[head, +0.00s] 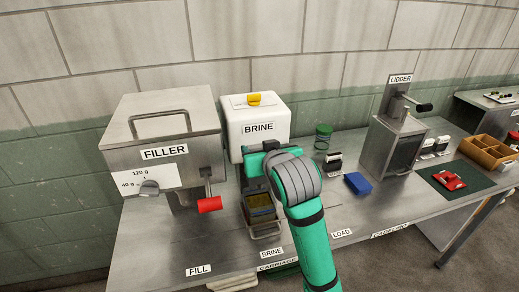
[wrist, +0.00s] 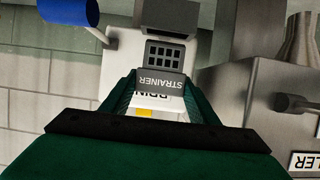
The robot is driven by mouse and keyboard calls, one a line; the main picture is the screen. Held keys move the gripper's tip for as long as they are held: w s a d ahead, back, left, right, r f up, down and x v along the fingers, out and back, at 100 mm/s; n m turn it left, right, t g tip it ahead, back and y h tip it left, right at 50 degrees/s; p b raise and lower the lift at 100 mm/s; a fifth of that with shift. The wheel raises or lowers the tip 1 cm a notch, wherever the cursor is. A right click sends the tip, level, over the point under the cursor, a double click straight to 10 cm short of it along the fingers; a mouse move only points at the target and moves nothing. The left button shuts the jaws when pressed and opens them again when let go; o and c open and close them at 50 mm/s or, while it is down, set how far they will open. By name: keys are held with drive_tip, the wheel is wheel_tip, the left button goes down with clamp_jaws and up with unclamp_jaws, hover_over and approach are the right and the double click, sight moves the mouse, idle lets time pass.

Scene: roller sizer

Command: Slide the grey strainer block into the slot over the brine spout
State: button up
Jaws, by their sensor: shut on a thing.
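My gripper (wrist: 162,88) has dark green fingers shut on the grey strainer block (wrist: 163,53) in the wrist view. The block has a grid of dark square holes and a STRAINER label, upside down here. A dark grey part (wrist: 168,16) lies just beyond the grid end; I cannot tell whether it is the slot or whether they touch. The white BRINE box (head: 258,122) stands behind my wrist in the head view; its white body (wrist: 160,103) shows behind the block. In the head view my arm hides the block, the fingertips and the spout.
The steel FILLER (head: 160,130) with a red-handled lever (head: 209,204) stands close on the left. An open dark container (head: 262,208) sits below the BRINE box. A blue block (head: 357,183), a green-lidded jar (head: 323,136) and the LIDDER (head: 395,140) stand to the right.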

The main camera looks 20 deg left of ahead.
drive_tip(key=shift+f, duration=2.55)
drive_tip(key=o, duration=1.1)
drive_tip(key=v, duration=1.1)
drive_tip(key=shift+w, duration=0.1)
drive_tip(key=shift+f, duration=0.1)
